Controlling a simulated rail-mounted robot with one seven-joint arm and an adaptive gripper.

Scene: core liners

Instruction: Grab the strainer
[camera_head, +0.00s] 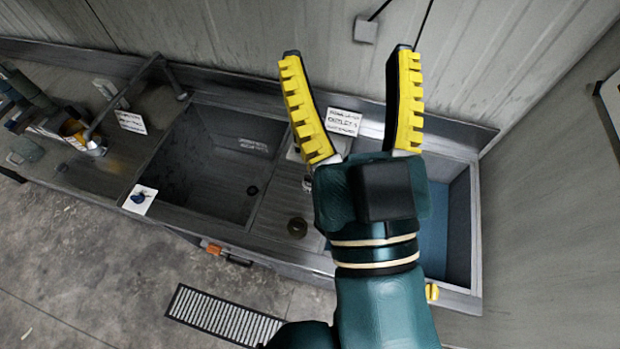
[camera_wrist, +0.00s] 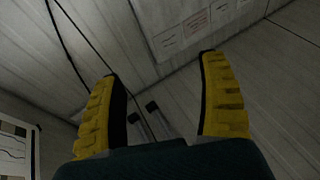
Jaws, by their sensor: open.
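My gripper (camera_head: 350,75) is raised over the sink counter in the head view, with its yellow-padded fingers spread wide and nothing between them. In the wrist view my gripper (camera_wrist: 160,95) is also open and empty, facing the wall panels. A small round, dark brass-coloured piece (camera_head: 297,228), possibly the strainer, sits on the ledge between the two basins, below and left of my gripper and apart from it. It is too small to identify surely. My arm hides part of the right basin.
The left basin (camera_head: 205,165) looks empty, with a dark drain (camera_head: 252,190) in its floor. The right basin (camera_head: 459,225) has a blue interior. A faucet (camera_head: 130,90) and several items crowd the counter's left end. A wall (camera_head: 560,160) stands close on the right.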

